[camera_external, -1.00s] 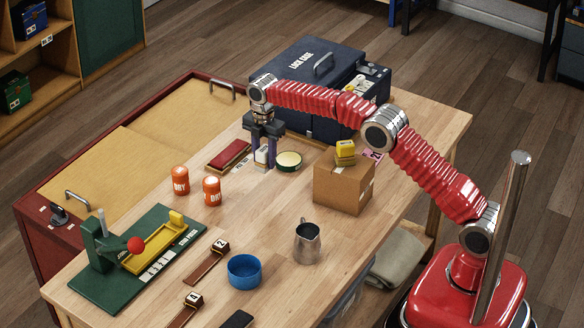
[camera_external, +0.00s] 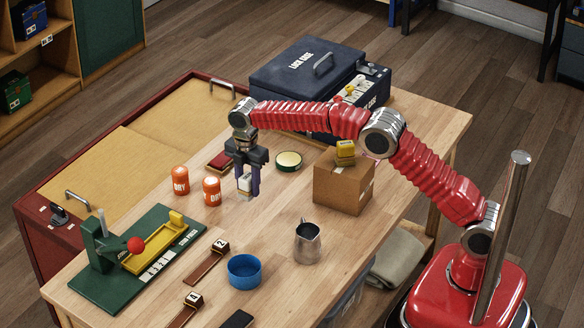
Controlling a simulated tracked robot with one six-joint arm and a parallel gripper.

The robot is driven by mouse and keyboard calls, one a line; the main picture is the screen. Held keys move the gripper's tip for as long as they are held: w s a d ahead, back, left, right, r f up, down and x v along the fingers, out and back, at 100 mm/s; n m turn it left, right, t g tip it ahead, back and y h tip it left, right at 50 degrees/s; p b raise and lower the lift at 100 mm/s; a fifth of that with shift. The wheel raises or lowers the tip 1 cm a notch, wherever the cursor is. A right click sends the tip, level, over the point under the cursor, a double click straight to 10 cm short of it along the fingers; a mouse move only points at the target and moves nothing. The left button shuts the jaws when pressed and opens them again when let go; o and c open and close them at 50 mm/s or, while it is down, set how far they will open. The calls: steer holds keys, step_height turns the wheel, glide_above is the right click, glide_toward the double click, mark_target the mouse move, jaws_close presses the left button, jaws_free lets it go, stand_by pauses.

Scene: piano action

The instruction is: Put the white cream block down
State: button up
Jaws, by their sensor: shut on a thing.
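My gripper (camera_external: 248,186) hangs over the middle of the wooden table, fingers pointing down. It is shut on the white cream block (camera_external: 244,187), which shows between the dark fingers. The block looks held a little above the tabletop; the exact gap is hard to tell. Part of the block is hidden by the fingers. It is just right of the nearer orange "DRY" canister (camera_external: 212,191).
A second orange canister (camera_external: 180,180), a partly hidden red case (camera_external: 219,161), a round tin (camera_external: 288,162), a cardboard box (camera_external: 342,187), a blue bowl (camera_external: 244,271) and a metal jug (camera_external: 307,242) stand around. Bare tabletop (camera_external: 262,224) lies in front of my gripper.

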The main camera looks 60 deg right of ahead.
mark_target(248, 197)
steer(key=shift+f, duration=2.45)
steer(key=shift+f, duration=2.5)
steer(key=shift+f, duration=0.1)
steer(key=o, duration=1.1)
step_height(248, 197, up, 12)
steer(key=shift+f, duration=0.25)
steer(key=shift+r, duration=0.35)
